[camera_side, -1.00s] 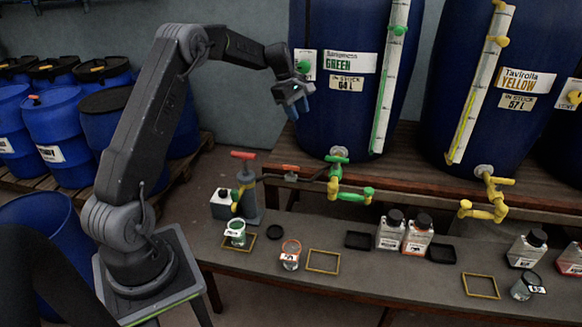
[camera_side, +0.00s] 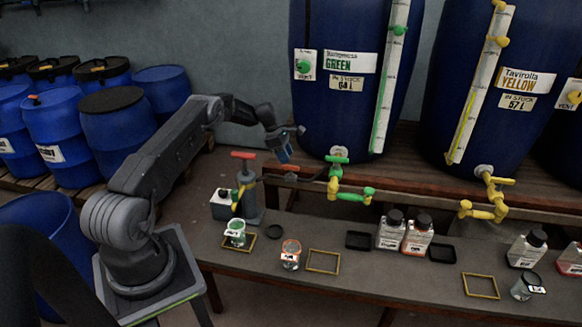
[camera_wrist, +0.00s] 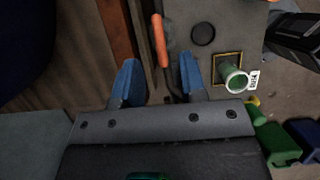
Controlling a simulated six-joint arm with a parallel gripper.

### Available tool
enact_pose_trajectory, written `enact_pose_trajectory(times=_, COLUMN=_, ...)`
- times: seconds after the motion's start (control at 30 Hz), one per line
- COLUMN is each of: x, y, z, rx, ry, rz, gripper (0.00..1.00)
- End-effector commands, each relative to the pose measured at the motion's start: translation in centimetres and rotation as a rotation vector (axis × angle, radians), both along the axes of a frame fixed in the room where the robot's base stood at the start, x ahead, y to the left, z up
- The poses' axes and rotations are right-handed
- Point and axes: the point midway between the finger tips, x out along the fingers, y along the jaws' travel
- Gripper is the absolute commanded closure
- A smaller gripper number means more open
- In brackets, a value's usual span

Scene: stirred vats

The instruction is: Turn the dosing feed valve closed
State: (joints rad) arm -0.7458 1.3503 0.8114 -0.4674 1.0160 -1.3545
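An orange lever handle (camera_side: 290,168) sits on the dark pipe between the dosing pump (camera_side: 249,200) and the green vat's tap (camera_side: 337,170); it looks like the dosing feed valve. In the wrist view the orange handle (camera_wrist: 160,40) shows lengthwise, ahead of and between my blue fingertips. My gripper (camera_side: 284,152) is just above the handle in the side view, pointing down. The fingers (camera_wrist: 158,65) are open with nothing between them, apart from the handle. Whether either finger touches it cannot be told.
The pump has a red T-handle (camera_side: 243,155) just left of my gripper. The green vat (camera_side: 338,110) stands close behind on a wooden shelf. Bottles stand further right.

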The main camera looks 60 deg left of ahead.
Motion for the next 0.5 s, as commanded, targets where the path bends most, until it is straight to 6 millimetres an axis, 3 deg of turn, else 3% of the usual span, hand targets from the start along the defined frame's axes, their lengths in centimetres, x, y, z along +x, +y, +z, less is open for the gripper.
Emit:
enact_pose_trajectory(times=0.2, x=1.0, y=-1.1, z=-3.6, rx=0.000, ry=0.000, rz=-0.001, gripper=0.62)
enact_pose_trajectory(times=0.5, x=1.5, y=-1.5, z=-5.2, rx=0.001, ry=-0.001, rz=-0.001, gripper=0.62)
